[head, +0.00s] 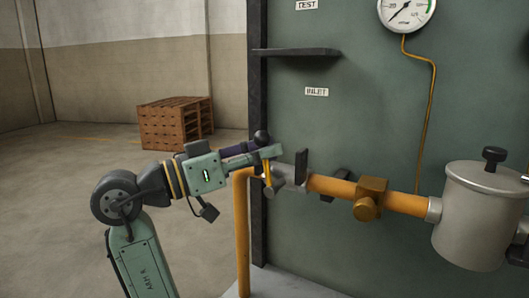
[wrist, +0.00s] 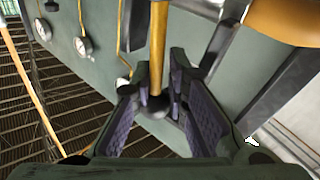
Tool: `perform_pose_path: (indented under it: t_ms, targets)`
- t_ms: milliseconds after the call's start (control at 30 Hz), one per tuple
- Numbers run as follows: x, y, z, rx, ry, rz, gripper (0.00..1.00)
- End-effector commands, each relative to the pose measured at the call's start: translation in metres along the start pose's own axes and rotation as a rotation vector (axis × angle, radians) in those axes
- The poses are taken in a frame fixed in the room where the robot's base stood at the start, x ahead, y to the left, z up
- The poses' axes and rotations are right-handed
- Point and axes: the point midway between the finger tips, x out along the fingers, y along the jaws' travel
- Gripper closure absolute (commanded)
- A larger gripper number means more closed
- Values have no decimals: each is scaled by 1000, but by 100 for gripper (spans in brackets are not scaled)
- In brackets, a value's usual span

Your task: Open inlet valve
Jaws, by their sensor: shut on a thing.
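The inlet valve has a grey body (head: 282,184) on the orange pipe, below the INLET label (head: 316,91). My gripper (head: 264,152) comes in from the left and is shut on the lever near the knob. In the wrist view the yellow lever (wrist: 158,45) runs down between the purple-padded jaws of my gripper (wrist: 160,88), with the dark knob (wrist: 155,106) on the palm side. The jaws partly hide the lever in the head view.
The orange pipe (head: 330,187) runs right through a brass fitting (head: 368,198) to a grey canister (head: 478,215). Dark brackets (head: 301,166) stand close right of the valve. A dark shelf (head: 297,52) juts out above. Floor on the left is open before wooden pallets (head: 175,124).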

Motion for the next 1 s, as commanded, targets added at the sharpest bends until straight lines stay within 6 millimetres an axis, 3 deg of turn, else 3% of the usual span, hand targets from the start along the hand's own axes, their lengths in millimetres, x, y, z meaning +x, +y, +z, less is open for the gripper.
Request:
perform_pose_path:
  t_ms: [33, 600, 633, 867, 1000]
  targets:
    - [-4, -2, -7, 4, 18, -10, 100]
    - [-5, -3, -7, 3, 19, -13, 100]
    - [-5, -3, -7, 3, 19, -13, 84]
    - [-5, -3, -7, 1, 19, -13, 68]
    - [-4, -3, -6, 0, 17, -13, 67]
